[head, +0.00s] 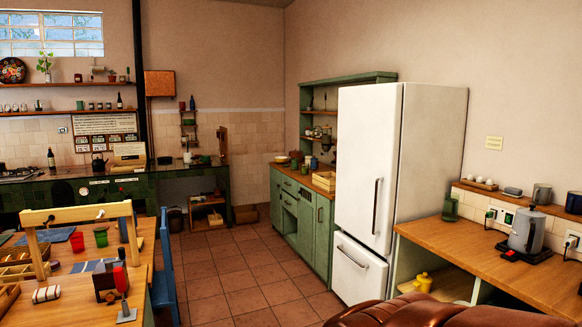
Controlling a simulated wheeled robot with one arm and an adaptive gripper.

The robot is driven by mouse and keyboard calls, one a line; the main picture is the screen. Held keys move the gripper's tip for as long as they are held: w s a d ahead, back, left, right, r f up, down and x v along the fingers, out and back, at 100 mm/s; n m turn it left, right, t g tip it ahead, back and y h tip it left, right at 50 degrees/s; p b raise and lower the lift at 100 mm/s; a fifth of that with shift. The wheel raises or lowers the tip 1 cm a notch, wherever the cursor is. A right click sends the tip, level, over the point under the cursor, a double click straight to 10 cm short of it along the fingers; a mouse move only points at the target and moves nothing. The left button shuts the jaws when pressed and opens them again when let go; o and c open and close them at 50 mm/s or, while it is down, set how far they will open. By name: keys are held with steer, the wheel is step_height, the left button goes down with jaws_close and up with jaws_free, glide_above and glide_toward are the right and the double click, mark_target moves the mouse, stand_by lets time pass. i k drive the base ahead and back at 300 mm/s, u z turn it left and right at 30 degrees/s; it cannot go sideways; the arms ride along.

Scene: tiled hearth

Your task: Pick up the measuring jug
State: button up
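I cannot make out a measuring jug for certain. A greenish see-through vessel (450,208) stands upright at the back left of the wooden counter (492,250) on the right, close to the fridge; it may be the jug, but it is too small to see a handle or markings. My gripper is not in view.
A grey kettle (525,232) stands farther right on that counter. A white fridge (372,165) and green cabinets (308,225) are beyond. A cluttered wooden table (75,295) with a blue chair (166,270) is at left, a brown leather seat (420,312) in front. Tiled floor (235,280) between is clear.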

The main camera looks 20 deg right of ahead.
mark_target(304, 166)
steer(key=z, duration=0.1)
steer(key=i, duration=0.95)
steer(key=z, duration=0.3)
steer(key=i, duration=1.75)
steer(key=z, duration=0.35)
steer(key=i, duration=4.8)
steer(key=u, duration=0.15)
